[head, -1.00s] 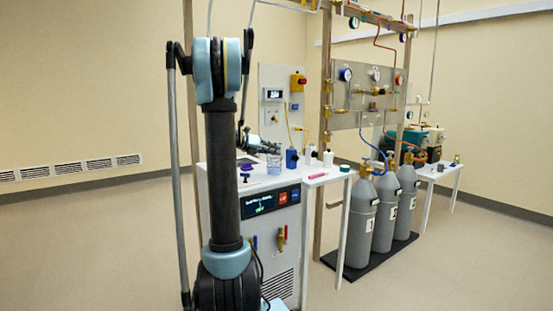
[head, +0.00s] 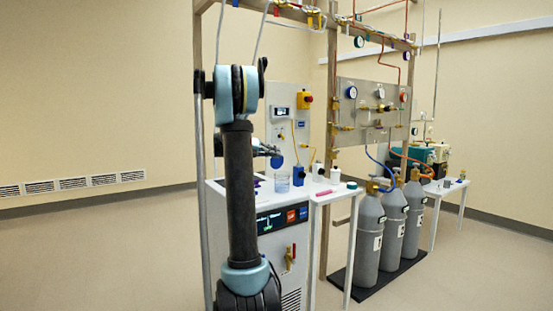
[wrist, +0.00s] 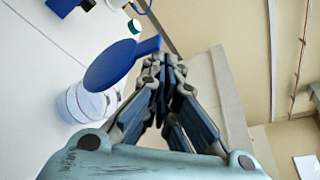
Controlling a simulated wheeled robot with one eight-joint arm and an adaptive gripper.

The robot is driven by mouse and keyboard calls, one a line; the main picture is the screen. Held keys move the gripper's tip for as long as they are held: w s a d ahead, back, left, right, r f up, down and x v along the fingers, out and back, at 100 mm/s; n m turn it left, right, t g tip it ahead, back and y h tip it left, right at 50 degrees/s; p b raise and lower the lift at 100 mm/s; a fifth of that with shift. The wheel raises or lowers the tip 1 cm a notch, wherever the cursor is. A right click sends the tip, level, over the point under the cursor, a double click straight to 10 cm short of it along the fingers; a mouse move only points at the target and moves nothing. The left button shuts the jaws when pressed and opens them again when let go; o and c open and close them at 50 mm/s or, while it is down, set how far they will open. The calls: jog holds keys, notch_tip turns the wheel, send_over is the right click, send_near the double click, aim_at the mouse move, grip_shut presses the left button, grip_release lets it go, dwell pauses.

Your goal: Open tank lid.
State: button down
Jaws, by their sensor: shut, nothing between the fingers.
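My gripper (head: 272,151) is above the white bench unit, mostly behind my arm in the head view. In the wrist view its fingers (wrist: 162,65) are shut and empty. A flat blue round piece with a tab (wrist: 112,64) lies beside the fingertips there, its tab close to them; I cannot tell if they touch. It also shows below the gripper in the head view (head: 277,161). It may be the tank lid, but its mounting is hidden. The white unit with a dark display panel (head: 270,222) stands below; my arm hides part of its top.
A clear glass beaker (head: 282,183) stands on the white top near the blue piece. Grey gas cylinders (head: 368,240) stand further right. The floor at left is clear.

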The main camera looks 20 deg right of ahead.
jog(key=shift+w+r, duration=0.15)
jog(key=shift+w, duration=0.4)
jog(key=shift+a, duration=0.1)
jog(key=w+a, duration=0.2)
jog(key=a, duration=0.8)
jog(key=s+a+f+m+t+y, duration=0.1)
jog(key=s+a+f+m+y, duration=0.25)
jog(key=s, duration=0.45)
jog(key=s+a+f+m+y, duration=0.25)
jog(key=s+f+m, duration=0.2)
jog(key=s, duration=0.35)
jog(key=s+a+f+m+t+y, duration=0.1)
jog(key=s+a+f+m+y, duration=0.2)
jog(key=s, duration=0.6)
jog(key=s+a+f+m+t+y, duration=0.1)
jog(key=s+a+f+m+y, duration=0.5)
jog(key=s+a+f+m, duration=0.9)
jog(key=s+a+f, duration=0.1)
jog(key=s+f, duration=0.2)
jog(key=s, duration=0.2)
jog(key=shift+a+f+t, duration=0.25)
jog(key=shift+t, duration=0.05)
